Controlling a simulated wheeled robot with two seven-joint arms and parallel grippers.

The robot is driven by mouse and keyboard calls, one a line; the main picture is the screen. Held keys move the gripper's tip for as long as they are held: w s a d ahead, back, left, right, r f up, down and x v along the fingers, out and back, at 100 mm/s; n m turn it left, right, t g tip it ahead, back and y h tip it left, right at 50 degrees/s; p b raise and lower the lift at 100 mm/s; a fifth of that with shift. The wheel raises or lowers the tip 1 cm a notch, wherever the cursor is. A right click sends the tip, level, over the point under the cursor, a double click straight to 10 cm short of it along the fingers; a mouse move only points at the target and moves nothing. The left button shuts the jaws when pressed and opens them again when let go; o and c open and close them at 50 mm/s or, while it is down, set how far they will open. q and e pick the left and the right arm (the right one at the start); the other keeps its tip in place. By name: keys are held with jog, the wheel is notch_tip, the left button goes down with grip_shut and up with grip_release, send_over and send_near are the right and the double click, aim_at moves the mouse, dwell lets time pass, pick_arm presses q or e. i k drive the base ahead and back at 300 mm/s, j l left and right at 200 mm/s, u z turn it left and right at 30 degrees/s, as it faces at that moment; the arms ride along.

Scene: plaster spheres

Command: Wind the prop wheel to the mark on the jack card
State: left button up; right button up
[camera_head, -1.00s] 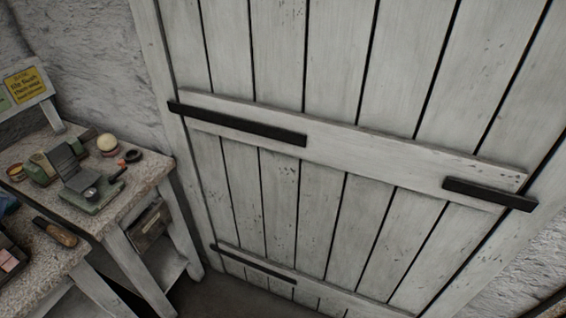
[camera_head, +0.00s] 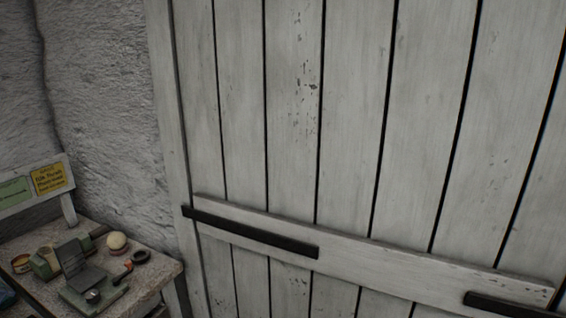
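I cannot make out a prop wheel or a jack card for certain. At the lower left, a small device with a grey-green base (camera_head: 96,297) and a raised dark panel (camera_head: 72,258) stands on the speckled bench (camera_head: 150,272). A small dark round part (camera_head: 92,296) sits on its base; I cannot tell what it is. A cream ball on a tan base (camera_head: 117,242) stands behind it. Neither of my grippers is in view.
A pale plank door with dark strap hinges (camera_head: 250,232) fills the middle and right. A dark ring (camera_head: 141,257) and an orange-and-black tool (camera_head: 124,271) lie on the bench. Yellow (camera_head: 48,179) and green (camera_head: 14,191) cards are on a board at the left.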

aim_at(92, 296)
jog(key=u, duration=1.4)
